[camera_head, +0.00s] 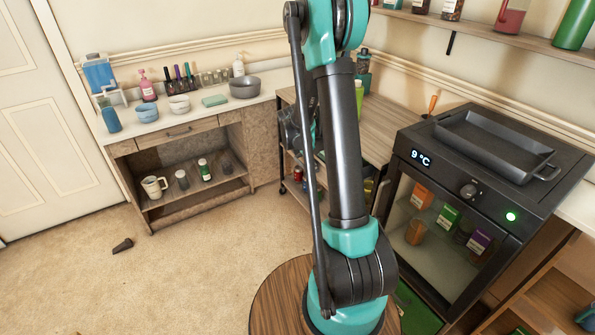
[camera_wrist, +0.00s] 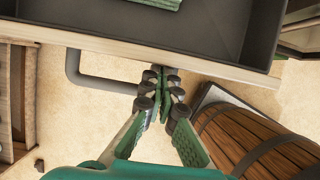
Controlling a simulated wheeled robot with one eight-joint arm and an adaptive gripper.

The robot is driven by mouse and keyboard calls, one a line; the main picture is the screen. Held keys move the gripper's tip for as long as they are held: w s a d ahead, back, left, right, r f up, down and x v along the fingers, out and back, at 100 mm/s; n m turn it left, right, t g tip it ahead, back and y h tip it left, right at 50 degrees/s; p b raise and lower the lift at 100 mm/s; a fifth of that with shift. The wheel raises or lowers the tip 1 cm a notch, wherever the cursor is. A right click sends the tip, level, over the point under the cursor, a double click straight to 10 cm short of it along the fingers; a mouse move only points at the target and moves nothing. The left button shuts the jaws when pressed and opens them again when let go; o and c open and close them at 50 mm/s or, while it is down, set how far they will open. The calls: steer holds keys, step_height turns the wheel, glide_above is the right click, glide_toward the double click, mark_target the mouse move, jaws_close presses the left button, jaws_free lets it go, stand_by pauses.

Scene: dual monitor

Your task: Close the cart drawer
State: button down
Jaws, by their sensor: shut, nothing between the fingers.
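In the wrist view, an open drawer (camera_wrist: 200,35) with a dark grey inside lies across the top. Its pale wooden front (camera_wrist: 110,48) runs across the picture. A grey bent bar handle (camera_wrist: 100,84) sits on the near side of this front, partly behind my fingers. My gripper (camera_wrist: 160,80) is shut and empty, its fingertips right at the drawer front beside the handle. I cannot tell whether they touch. In the head view, the cart (camera_head: 378,125) with a wooden top stands behind my arm, which hides much of it. The drawer is not clear there.
A wooden barrel-like object (camera_wrist: 255,140) is close on the right of my gripper in the wrist view. A green item (camera_wrist: 158,3) lies in the drawer. Open floor (camera_head: 190,255) lies in front.

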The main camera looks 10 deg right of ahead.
steer(key=w+d, duration=0.1)
steer(key=d, duration=0.4)
steer(key=w+d, duration=0.2)
steer(key=d, duration=0.3)
steer(key=w+d, duration=0.2)
steer(key=d, duration=0.3)
steer(key=shift+d, duration=0.4)
steer(key=shift+w+d+r, duration=0.1)
